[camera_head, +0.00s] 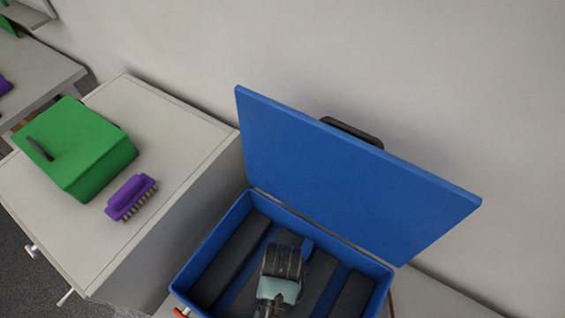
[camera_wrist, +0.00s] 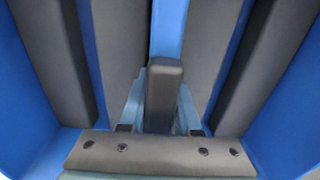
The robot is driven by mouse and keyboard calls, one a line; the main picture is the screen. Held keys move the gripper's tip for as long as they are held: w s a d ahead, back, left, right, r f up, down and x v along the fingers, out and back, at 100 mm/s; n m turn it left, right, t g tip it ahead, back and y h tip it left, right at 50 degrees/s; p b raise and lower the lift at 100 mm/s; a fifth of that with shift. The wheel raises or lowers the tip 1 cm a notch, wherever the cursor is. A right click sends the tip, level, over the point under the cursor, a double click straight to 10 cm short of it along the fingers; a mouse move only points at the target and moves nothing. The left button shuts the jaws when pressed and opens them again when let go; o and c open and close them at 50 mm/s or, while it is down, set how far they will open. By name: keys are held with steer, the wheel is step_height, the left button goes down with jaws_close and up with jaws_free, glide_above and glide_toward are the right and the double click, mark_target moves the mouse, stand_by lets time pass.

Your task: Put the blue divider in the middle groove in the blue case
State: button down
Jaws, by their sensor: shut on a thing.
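The blue case (camera_head: 254,205) stands open with its lid (camera_head: 350,170) raised at the back. Inside are dark padded strips with blue grooves between them. My gripper (camera_head: 285,262) is down over the middle of the case, shut on the blue divider (camera_head: 307,246), whose far end shows just past it. In the wrist view, my gripper (camera_wrist: 163,95) is centred, and the divider (camera_wrist: 169,30) runs away from it as a brighter blue strip, lined up with the gap between the two middle dark strips. Its lower edge is hidden, so I cannot tell how deep it sits.
Left of the case is a pale cabinet (camera_head: 185,165) with a green box (camera_head: 85,150) and a purple brush (camera_head: 131,197) on its top. The raised lid stands close behind my gripper, with a plain wall behind it. Dark strips flank the gripper on both sides.

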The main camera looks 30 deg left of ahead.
steer(key=shift+f, duration=0.25)
steer(key=shift+f, duration=0.1)
steer(key=c, duration=0.6)
jaws_free()
step_height(320, 180, up, 12)
steer(key=shift+r, duration=0.2)
